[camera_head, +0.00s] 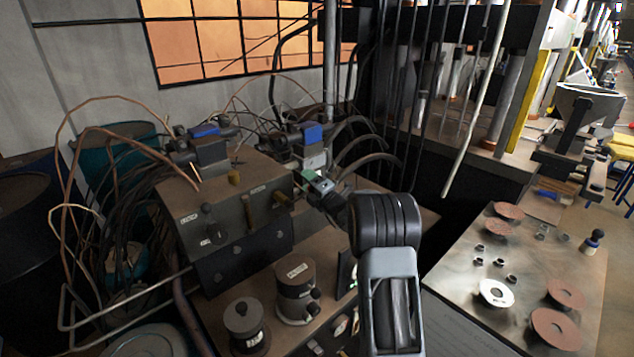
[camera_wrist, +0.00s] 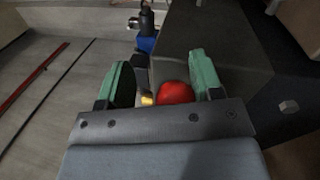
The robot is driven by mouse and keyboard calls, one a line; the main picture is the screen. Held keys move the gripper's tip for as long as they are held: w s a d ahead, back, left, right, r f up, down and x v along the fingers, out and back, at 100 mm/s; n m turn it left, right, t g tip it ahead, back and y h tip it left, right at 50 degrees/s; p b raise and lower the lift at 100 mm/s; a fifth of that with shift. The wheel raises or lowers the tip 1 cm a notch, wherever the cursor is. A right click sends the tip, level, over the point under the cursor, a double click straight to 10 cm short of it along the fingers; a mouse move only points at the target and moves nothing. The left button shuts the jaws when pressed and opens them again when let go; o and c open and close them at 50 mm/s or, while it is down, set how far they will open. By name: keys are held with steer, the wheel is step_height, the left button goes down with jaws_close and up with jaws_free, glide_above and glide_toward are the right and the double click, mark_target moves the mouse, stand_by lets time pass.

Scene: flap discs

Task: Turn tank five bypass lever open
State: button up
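A dark valve block (camera_head: 270,175) stands on the bench at the left, with small labels too small to read. Its front carries brass levers (camera_head: 247,212) and a dark knob (camera_head: 208,208). I cannot tell which is the tank five bypass lever. My gripper (camera_head: 316,180) is at the block's right end, and its green pads (camera_wrist: 162,80) stand apart in the wrist view. A red knob (camera_wrist: 176,92) shows between them, close to the right pad, with a small brass piece (camera_wrist: 147,99) beside it. Whether a pad touches the knob is unclear. The head view hides the red knob.
Two capped cylinders (camera_head: 296,290) stand in front of the block. Hoses and copper pipes crowd its left and back. A metal table (camera_head: 455,275) at the right holds several flap discs (camera_head: 555,328) and small nuts. Vertical rods (camera_head: 480,100) rise behind my arm.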

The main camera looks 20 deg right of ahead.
steer(key=s+a+r+b, duration=0.1)
steer(key=s+a+r, duration=0.1)
steer(key=s+r, duration=0.7)
steer(key=s, duration=0.4)
steer(key=shift+s+a+r+b, duration=0.3)
steer(key=shift+s+b, duration=0.05)
steer(key=shift+b, duration=0.05)
